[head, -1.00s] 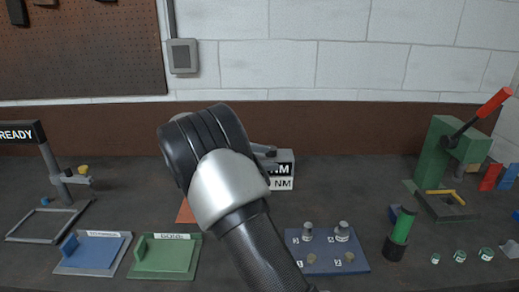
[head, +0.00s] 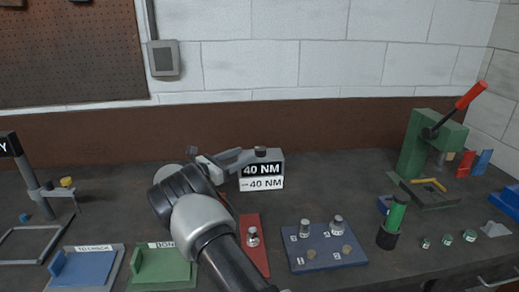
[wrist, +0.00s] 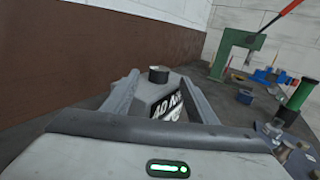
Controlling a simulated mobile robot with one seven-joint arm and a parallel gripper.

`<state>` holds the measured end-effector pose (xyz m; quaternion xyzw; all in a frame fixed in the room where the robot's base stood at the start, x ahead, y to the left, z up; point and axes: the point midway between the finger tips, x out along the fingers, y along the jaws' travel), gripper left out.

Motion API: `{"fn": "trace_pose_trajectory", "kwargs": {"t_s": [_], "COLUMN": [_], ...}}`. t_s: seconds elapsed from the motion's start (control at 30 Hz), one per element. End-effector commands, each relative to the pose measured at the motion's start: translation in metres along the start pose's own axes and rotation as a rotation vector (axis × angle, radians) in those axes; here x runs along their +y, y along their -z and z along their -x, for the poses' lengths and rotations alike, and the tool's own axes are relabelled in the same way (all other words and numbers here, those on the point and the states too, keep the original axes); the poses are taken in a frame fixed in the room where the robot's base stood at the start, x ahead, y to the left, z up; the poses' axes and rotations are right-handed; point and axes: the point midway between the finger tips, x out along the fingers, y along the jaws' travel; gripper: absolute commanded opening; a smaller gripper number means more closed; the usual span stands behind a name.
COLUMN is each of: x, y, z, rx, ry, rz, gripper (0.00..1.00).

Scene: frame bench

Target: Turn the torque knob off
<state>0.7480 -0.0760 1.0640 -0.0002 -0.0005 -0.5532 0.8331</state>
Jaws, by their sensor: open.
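The torque knob (head: 260,151) is a small dark round cap on top of a grey box (head: 262,174) with two "40 NM" labels on its front. The knob (wrist: 158,74) also shows in the wrist view, between my finger ends, with the box face partly hidden below it. My gripper (head: 246,157) is open and empty, its fingers reaching to the left side of the knob in the head view. In the wrist view its fingers (wrist: 160,80) stand apart on either side of the knob. I cannot tell whether either finger touches it.
A red plate (head: 254,250) with a metal fitting and a blue board (head: 298,262) with several pegs lie in front. A green press (head: 420,150) with a red lever stands right, a green cylinder (head: 397,213) nearer. Blue (head: 85,272) and green trays (head: 170,268) lie left.

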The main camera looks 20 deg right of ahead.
Motion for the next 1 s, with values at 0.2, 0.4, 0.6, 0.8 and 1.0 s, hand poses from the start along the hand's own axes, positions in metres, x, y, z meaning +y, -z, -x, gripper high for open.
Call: {"fn": "trace_pose_trajectory", "kwargs": {"t_s": [0.2,0.4,0.6,0.8,1.0], "x": [-0.001,0.000,0.000,0.000,0.000], "y": [0.000,0.001,0.000,0.000,0.000], "z": [-0.048,-0.076,-0.087,-0.087,-0.087], "rx": [0.000,0.001,0.001,0.001,0.001], "ry": [0.002,0.000,-0.001,-0.001,-0.001], "rz": [0.000,-0.001,0.000,0.000,0.000], "gripper": [0.52,0.52,0.52,0.52,0.27]}}
